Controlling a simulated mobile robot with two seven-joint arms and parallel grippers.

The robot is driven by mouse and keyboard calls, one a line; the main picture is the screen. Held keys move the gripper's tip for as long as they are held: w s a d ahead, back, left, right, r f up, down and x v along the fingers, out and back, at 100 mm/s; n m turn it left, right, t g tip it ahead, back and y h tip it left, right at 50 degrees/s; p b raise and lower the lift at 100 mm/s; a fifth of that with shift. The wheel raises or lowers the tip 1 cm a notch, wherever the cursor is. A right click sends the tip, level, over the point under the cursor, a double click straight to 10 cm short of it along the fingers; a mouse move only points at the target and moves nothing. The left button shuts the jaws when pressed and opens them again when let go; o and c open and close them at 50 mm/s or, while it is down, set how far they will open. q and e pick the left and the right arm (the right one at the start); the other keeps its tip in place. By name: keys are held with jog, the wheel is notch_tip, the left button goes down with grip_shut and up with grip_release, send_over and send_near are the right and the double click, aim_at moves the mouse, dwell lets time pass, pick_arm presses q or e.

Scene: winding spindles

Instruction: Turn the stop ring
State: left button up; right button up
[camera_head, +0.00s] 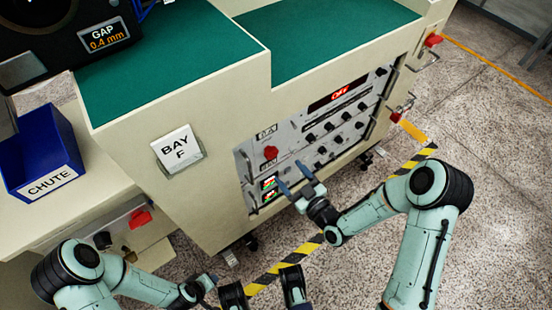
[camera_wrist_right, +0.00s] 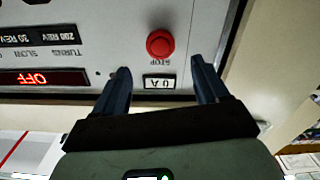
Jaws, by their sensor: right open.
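The red round stop knob (camera_head: 270,152) sits on the grey control panel at its upper left; in the right wrist view it is a red button (camera_wrist_right: 160,43) with the word STOP beside it. A small white label plate (camera_wrist_right: 159,83) lies near it. My right gripper (camera_head: 291,177) is open and empty in front of the panel, to the lower right of the knob in the head view. In the right wrist view its two fingers (camera_wrist_right: 160,72) stand apart, with the knob beyond their tips. My left gripper (camera_head: 210,281) is low in the head view, its jaws unclear.
The panel carries a lit OFF display (camera_head: 340,95), several black knobs and side handles. A BAY F sign (camera_head: 178,148) is on the cabinet. A blue CHUTE bin (camera_head: 40,150) stands at left. Striped tape (camera_head: 285,265) marks the open speckled floor in front.

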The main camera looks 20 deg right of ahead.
aim_at(274, 156)
jog(key=x, duration=0.6)
jog(key=shift+w+f+b, duration=0.1)
jog(key=shift+w+b, duration=0.1)
jog(key=shift+b, duration=0.2)
pick_arm(q)
jog(key=shift+s+a+f, duration=0.1)
jog(key=shift+a+f, duration=0.1)
jog(key=shift+f, duration=0.25)
jog(key=shift+s+a+f, duration=0.1)
jog(key=shift+a+f, duration=0.05)
jog(key=shift+f, duration=0.3)
pick_arm(e)
jog(key=shift+w+a, duration=0.3)
jog(key=shift+w, duration=0.35)
pick_arm(q)
jog(key=shift+w, duration=0.1)
pick_arm(e)
jog(key=c, duration=1.1)
